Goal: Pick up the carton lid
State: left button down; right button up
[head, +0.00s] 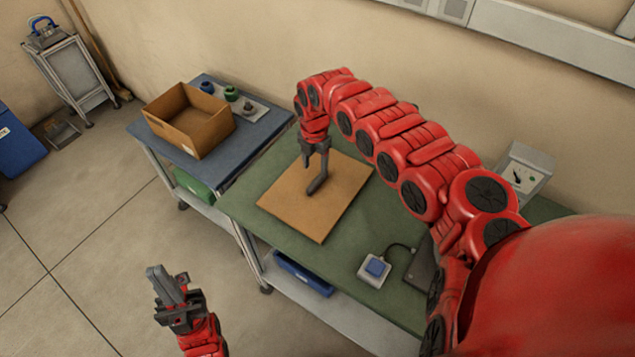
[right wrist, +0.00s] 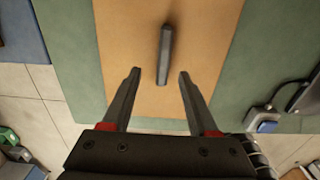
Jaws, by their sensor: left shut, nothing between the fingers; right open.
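The carton lid (head: 290,200) is a flat brown square panel lying on the green tabletop. A dark bar-shaped handle (right wrist: 165,54) stands on it in the right wrist view. My right gripper (head: 316,155) is over the lid, pointing down, open and empty. In the right wrist view its two fingertips (right wrist: 160,74) are apart, and the handle shows between and beyond them, untouched as far as I can see. In the head view the gripper partly overlaps the handle. My left gripper (head: 168,285) is shut and empty, over the floor at lower left.
An open brown carton (head: 188,120) sits on the blue table (head: 235,160) left of the green table (head: 240,205). Several small reels stand behind it. A blue-topped switch box (head: 374,268) with a cable and a meter box (head: 524,172) are on the right.

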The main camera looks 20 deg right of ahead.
aim_at(317, 179)
jog(key=shift+s+f+p, duration=0.1)
jog(key=shift+f+p, duration=0.3)
jog(key=shift+f, duration=0.1)
jog(key=f+p, duration=0.1)
jog(key=f, duration=0.2)
jog(key=shift+d+f, duration=0.3)
jog(key=shift+f, duration=0.5)
grip_shut()
